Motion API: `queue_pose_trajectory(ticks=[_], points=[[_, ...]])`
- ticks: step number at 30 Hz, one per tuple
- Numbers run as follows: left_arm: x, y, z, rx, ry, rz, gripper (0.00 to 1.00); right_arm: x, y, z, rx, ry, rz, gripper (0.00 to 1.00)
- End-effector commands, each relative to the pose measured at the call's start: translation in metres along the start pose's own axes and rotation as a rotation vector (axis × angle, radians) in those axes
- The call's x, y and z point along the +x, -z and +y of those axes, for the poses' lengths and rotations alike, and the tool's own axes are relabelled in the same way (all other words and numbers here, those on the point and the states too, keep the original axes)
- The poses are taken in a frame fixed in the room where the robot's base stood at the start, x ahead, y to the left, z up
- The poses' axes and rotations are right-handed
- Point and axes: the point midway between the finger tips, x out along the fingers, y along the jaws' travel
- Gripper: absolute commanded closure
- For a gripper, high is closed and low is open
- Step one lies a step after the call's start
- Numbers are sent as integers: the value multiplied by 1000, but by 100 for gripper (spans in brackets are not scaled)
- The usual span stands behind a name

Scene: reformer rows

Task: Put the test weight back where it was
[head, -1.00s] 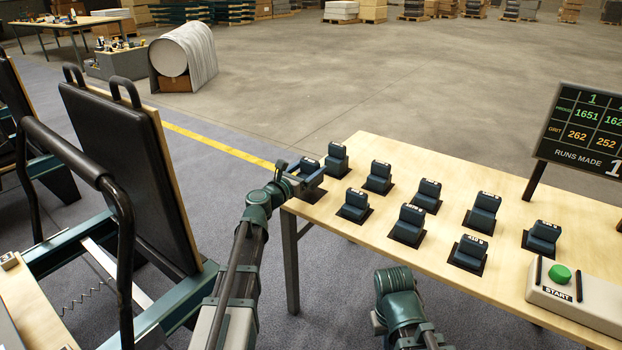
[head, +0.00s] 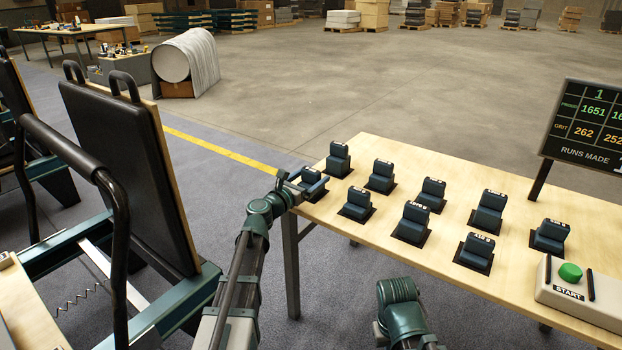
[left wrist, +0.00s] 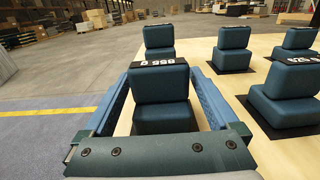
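The test weight (left wrist: 160,85), a dark blue-teal stepped block with a black label that seems to read 656 g, stands upright at the table's near left corner; it also shows in the head view (head: 301,171). My left gripper (head: 309,187) is around it, one finger on each side. In the left wrist view the fingers (left wrist: 160,105) are apart, with a narrow strip of pale table between each finger and the block. The block's foot is partly hidden by the gripper. My right arm shows at the bottom of the head view, but its fingers are not visible.
Several similar weights stand on dark pads in two rows on the wooden table (head: 390,252), one (head: 338,158) close behind the gripper. A START button box (head: 583,291) and a scoreboard (head: 590,125) are at the right. A reformer (head: 130,170) stands left.

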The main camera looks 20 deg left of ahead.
Motion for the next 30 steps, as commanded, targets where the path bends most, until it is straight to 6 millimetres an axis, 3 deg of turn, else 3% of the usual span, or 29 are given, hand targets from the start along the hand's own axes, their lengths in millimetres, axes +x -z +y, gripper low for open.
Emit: queue_pose_trajectory(ticks=[10,24,30], points=[[-1,-5,0,0,0,0,0,-5,0,0,-1,0,0,100],[-92,-3,-2,0,-2,0,0,-3,0,0,-1,0,0,100],[-114,-3,-1,0,-1,0,0,-3,0,0,-1,0,0,100]])
